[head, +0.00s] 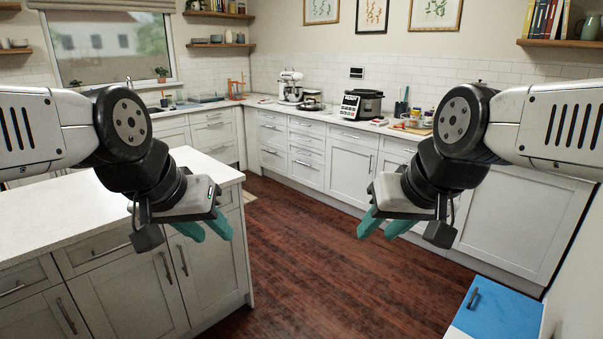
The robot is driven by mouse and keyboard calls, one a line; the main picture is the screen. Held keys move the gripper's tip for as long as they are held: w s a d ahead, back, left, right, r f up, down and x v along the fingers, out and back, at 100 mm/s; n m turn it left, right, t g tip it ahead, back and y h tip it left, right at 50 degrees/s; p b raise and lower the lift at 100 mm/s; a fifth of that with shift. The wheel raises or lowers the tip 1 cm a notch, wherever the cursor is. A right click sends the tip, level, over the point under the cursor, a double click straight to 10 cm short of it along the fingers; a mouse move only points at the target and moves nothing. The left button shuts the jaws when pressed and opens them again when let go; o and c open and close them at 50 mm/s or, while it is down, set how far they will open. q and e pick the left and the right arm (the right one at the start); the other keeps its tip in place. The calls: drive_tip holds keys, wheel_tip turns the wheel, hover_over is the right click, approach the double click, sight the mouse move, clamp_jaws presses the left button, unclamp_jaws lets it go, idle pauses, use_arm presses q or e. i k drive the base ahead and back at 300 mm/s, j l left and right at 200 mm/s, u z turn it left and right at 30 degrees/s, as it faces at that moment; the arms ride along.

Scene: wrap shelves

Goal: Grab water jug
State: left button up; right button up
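I cannot make out a water jug for certain in the head view. A small dark pot or jug-like vessel (589,27) stands on the upper right wall shelf, too small to identify. My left gripper (206,231) hangs beside the right end of the island, its teal fingers apart and empty. My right gripper (383,228) is over the open floor in front of the back cabinets, its teal fingers also apart and empty. Neither gripper touches any object.
The white island counter (40,228) is at left. A long back counter holds a stand mixer (290,86), a cooker (364,102) and a tray of items (411,126). The wooden floor (310,260) between is clear.

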sight(327, 103)
drive_tip(key=i+z, duration=0.1)
drive_tip(key=i, duration=0.4)
drive_tip(key=i+j+z, duration=0.1)
drive_tip(key=i, duration=0.4)
drive_tip(key=i+j+z, duration=0.1)
drive_tip(key=i+j, duration=0.15)
drive_tip(key=i, duration=0.25)
drive_tip(key=i+l, duration=0.2)
drive_tip(key=i, duration=0.9)
drive_tip(key=i+l+z, duration=0.1)
drive_tip(key=i, duration=0.95)
drive_tip(key=i+u, duration=0.3)
drive_tip(key=i, duration=1.1)
drive_tip(key=i+z, duration=0.45)
drive_tip(key=i, duration=0.15)
drive_tip(key=i+j+z, duration=0.15)
drive_tip(key=i+z, duration=0.25)
drive_tip(key=i, duration=0.25)
